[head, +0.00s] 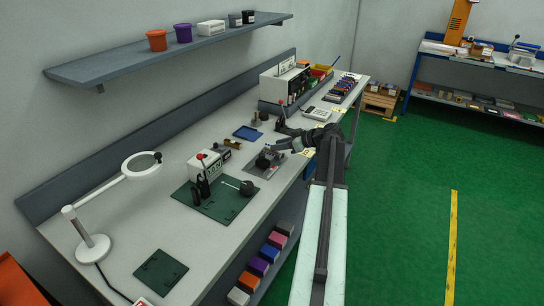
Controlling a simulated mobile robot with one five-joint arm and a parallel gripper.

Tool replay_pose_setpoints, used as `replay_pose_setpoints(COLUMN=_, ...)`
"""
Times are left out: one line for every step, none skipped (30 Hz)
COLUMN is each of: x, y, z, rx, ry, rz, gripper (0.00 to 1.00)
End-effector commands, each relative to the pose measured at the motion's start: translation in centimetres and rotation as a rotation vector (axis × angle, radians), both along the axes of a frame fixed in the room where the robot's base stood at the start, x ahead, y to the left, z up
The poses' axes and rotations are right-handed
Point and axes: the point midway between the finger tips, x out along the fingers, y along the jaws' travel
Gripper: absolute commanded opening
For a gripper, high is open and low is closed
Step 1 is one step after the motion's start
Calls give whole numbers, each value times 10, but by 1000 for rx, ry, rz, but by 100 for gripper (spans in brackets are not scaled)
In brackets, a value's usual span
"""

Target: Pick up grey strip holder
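A small grey fixture (275,171) lies flat on the long workbench (185,238), near its front edge, with a dark rounded part on it. It may be the grey strip holder, but it is too small to be sure. My gripper (277,146) reaches in from the right over the bench, just beyond and above this fixture. The fingertips are small and dark, so I cannot tell whether they are open or hold anything.
A green mat (226,207) with a black knob and a white box (206,168) lies left of the fixture. A blue tray (247,133) is behind. A magnifier lamp (93,245) stands at the left. Coloured bins (260,267) sit below the bench. Green floor is clear at right.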

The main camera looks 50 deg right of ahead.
Motion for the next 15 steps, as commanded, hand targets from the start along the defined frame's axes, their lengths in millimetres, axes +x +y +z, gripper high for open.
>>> replay_pose_setpoints(x=5, y=0, z=-6, rx=0, ry=0, rz=1, gripper=29)
replay_pose_setpoints(x=9, y=0, z=-8, rx=0, ry=0, rz=1, gripper=29)
replay_pose_setpoints(x=14, y=-1, z=-13, rx=0, ry=1, rz=1, gripper=29)
replay_pose_setpoints(x=19, y=-1, z=-16, rx=1, ry=1, rz=2, gripper=29)
replay_pose_setpoints(x=24, y=-1, z=-20, rx=1, ry=1, rz=2, gripper=29)
replay_pose_setpoints(x=31, y=1, z=-23, rx=1, ry=1, rz=2, gripper=29)
replay_pose_setpoints(x=35, y=2, z=-25, rx=0, ry=1, rz=1, gripper=29)
replay_pose_setpoints(x=38, y=3, z=-27, rx=0, ry=1, rz=1, gripper=29)
replay_pose_setpoints(x=40, y=4, z=-27, rx=1, ry=1, rz=0, gripper=29)
replay_pose_setpoints(x=41, y=4, z=-27, rx=1, ry=1, rz=0, gripper=29)
replay_pose_setpoints(x=42, y=4, z=-26, rx=1, ry=1, rz=0, gripper=29)
replay_pose_setpoints(x=41, y=4, z=-25, rx=0, ry=1, rz=-1, gripper=29)
replay_pose_setpoints(x=41, y=4, z=-25, rx=0, ry=1, rz=-1, gripper=29)
replay_pose_setpoints(x=41, y=4, z=-25, rx=0, ry=1, rz=-1, gripper=29)
replay_pose_setpoints(x=41, y=4, z=-25, rx=1, ry=1, rz=-2, gripper=29)
